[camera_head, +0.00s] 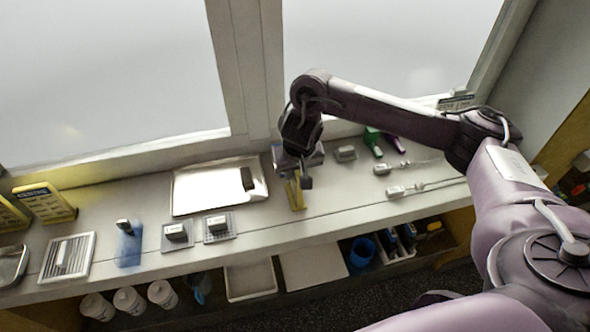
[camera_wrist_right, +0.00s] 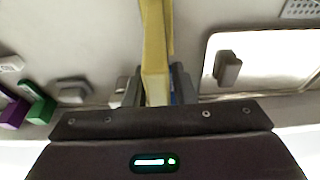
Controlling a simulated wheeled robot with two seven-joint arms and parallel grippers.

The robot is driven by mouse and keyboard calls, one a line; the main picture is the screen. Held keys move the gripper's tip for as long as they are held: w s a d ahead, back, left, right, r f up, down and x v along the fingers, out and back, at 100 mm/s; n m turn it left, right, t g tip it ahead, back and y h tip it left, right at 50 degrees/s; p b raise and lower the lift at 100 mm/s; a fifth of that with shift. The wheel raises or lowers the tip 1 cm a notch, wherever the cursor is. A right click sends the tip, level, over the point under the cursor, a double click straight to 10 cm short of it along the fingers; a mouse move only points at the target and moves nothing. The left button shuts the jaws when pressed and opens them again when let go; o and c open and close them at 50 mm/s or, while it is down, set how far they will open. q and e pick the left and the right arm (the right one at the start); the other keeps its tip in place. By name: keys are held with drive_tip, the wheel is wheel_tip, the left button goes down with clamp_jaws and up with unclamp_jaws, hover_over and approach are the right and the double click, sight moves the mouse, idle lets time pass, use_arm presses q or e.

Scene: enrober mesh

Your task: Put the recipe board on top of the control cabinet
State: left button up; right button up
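A yellow board (camera_head: 296,192) shows nearly edge-on at the middle of the counter, under my right gripper (camera_head: 294,172). In the right wrist view the yellow board (camera_wrist_right: 155,60) runs between the two fingers (camera_wrist_right: 154,88), which appear closed against its sides. Whether its lower edge touches the counter cannot be told. Two more yellow boards with dark print stand at the far left, one whole (camera_head: 45,203) and one cut by the picture edge (camera_head: 10,213). I cannot make out which thing is the control cabinet. My left gripper is not in view.
A metal tray (camera_head: 190,202) with a dark block (camera_head: 247,179) lies left of my right gripper. Grey devices (camera_head: 177,233) and a blue stand (camera_head: 128,245) line the front. Green (camera_head: 372,138) and purple things lie to the right. A lower shelf holds white tubs (camera_head: 129,302) and trays.

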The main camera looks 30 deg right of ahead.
drive_tip(key=shift+o, duration=1.1)
